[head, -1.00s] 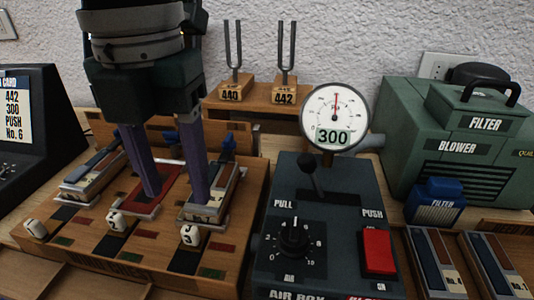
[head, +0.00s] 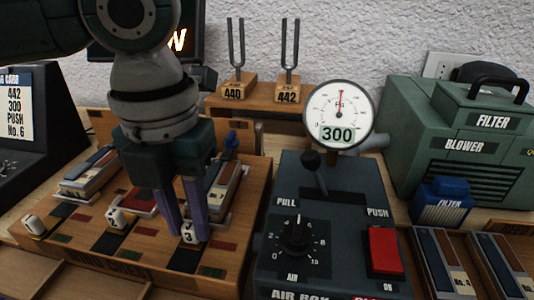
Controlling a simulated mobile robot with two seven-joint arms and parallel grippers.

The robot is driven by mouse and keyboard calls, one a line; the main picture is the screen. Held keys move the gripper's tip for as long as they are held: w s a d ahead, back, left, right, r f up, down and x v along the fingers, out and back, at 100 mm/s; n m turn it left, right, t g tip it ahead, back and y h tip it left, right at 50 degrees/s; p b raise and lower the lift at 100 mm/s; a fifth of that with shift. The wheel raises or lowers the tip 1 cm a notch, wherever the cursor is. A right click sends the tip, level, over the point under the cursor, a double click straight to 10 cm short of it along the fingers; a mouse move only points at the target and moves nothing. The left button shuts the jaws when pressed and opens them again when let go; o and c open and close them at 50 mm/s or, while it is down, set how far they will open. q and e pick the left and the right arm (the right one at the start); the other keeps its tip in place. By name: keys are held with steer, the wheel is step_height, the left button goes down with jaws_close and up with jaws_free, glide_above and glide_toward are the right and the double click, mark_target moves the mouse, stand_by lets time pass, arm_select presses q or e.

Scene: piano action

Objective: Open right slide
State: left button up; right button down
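The wooden block (head: 128,262) on the left carries several slides with white knobs. The right slide's knob, marked 3 (head: 189,234), is at the block's front right. The middle knob (head: 115,218) and the left knob, marked 1 (head: 34,225), sit to its left. My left gripper (head: 184,236) points down at the right knob, with a narrow gap between its purple fingers. The fingertips are at the knob, its numbered face showing; whether they touch it is unclear. My arm and gripper hide part of the middle and right reed beds. My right gripper is out of view.
A dark air box (head: 330,262) with a lever, a dial, a red button (head: 385,251) and a gauge (head: 338,112) reading 300 stands to the right. Two tuning forks (head: 237,70) stand behind. A green blower (head: 460,150) is at the back right, a screen (head: 18,110) at left.

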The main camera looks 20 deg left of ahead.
arm_select(q)
jaws_close()
stand_by(0.9)
